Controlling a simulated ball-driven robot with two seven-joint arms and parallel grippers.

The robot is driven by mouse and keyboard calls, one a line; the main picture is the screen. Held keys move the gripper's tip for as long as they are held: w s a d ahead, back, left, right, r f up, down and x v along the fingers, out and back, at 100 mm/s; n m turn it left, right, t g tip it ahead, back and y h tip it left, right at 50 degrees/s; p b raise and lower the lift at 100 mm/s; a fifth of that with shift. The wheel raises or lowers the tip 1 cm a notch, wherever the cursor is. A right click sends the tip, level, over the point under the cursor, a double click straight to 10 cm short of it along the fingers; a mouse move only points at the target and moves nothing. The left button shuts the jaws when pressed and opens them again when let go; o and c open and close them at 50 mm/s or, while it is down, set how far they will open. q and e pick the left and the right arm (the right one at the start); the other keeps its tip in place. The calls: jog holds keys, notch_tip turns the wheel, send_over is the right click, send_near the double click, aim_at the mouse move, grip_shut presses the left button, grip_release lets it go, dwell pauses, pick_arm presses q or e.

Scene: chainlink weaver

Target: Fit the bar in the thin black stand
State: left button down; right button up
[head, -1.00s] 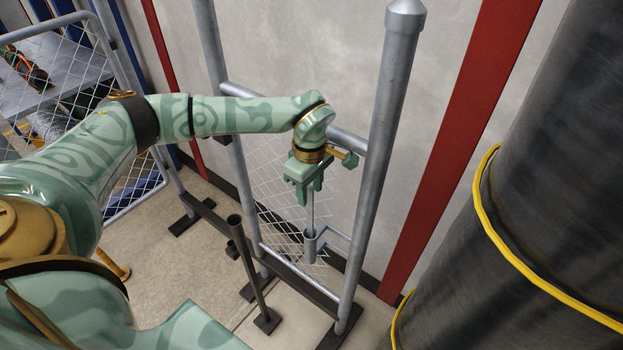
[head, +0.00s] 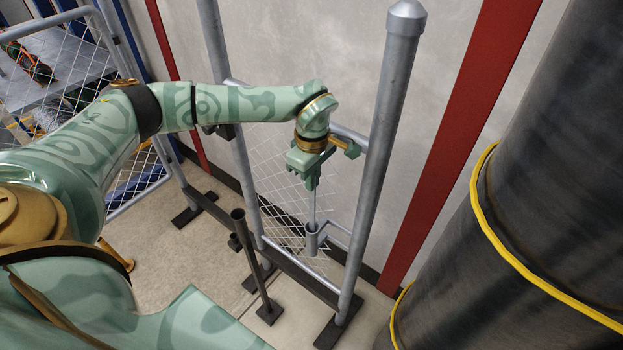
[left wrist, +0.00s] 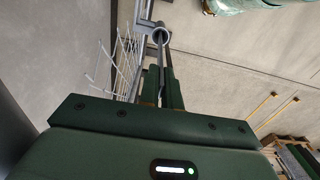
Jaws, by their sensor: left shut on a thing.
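The bar (head: 313,207) is a thin grey rod standing nearly upright. Its lower end is inside a short grey tube holder (head: 312,240) on the metal frame. My left gripper (head: 311,184) is above the holder, shut on the upper part of the bar. In the left wrist view, the bar (left wrist: 161,62) runs from between the fingers (left wrist: 163,92) to the ring-shaped holder mouth (left wrist: 158,34). The thin black stand (head: 255,268) is a dark post with an open top, left of the holder and apart from the bar. My right gripper is out of view.
A tall grey frame post (head: 379,150) stands close right of the gripper. White mesh (head: 277,195) hangs behind it, before the wall. A large dark cylinder with a yellow band (head: 520,200) fills the right side. Floor (head: 185,265) is open left of the stand.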

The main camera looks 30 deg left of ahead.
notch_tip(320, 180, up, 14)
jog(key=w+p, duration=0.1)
jog(key=p, duration=1.1)
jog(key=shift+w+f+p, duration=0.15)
jog(key=shift+p, duration=0.25)
